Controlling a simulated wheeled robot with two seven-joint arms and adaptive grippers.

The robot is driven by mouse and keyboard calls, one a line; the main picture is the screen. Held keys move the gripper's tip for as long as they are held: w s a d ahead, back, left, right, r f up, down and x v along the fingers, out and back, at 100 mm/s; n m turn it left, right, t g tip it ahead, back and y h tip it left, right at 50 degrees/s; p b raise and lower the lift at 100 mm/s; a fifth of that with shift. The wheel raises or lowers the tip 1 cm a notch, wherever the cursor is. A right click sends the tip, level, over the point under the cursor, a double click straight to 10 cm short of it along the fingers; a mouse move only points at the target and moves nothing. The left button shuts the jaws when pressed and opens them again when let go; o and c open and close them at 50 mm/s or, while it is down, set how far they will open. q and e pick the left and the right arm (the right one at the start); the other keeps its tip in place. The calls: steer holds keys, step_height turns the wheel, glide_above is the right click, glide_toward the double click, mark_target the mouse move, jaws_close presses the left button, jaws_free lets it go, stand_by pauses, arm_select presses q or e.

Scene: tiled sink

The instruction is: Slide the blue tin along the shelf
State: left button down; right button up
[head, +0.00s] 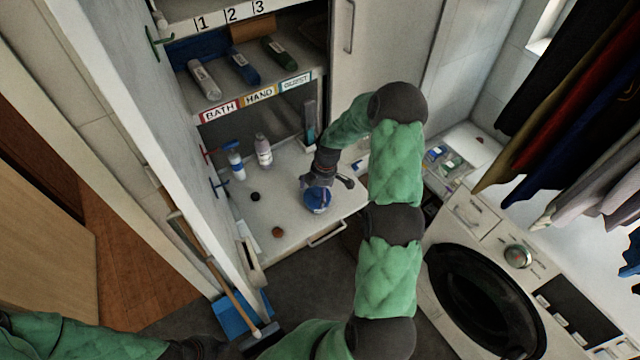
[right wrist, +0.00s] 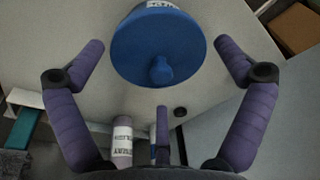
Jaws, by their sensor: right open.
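The blue tin (head: 317,202) stands on the white bottom shelf (head: 275,195) of the cupboard, near its front right part. My right gripper (head: 327,183) reaches down over the tin from behind and above, with its fingers spread. In the right wrist view the tin (right wrist: 158,50) is round, with a knob on its blue face, and lies between the open fingertips of the gripper (right wrist: 160,45). Gaps show on both sides, so the side fingers look clear of it.
A blue-labelled bottle (head: 236,163) and a pale bottle (head: 263,150) stand towards the back left of the shelf. A black disc (head: 255,197) and a brown disc (head: 278,232) lie left of the tin. The cupboard side wall (head: 185,140) bounds the left. A washing machine (head: 485,290) stands right.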

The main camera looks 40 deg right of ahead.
mark_target(316, 200)
steer(key=shift+w+a+f, duration=0.1)
steer(key=shift+a+f, duration=0.05)
steer(key=shift+f, duration=1.15)
steer(key=shift+w+a+f, duration=0.1)
steer(key=shift+a+f, duration=0.05)
steer(key=shift+f, duration=1.15)
steer(key=c, duration=1)
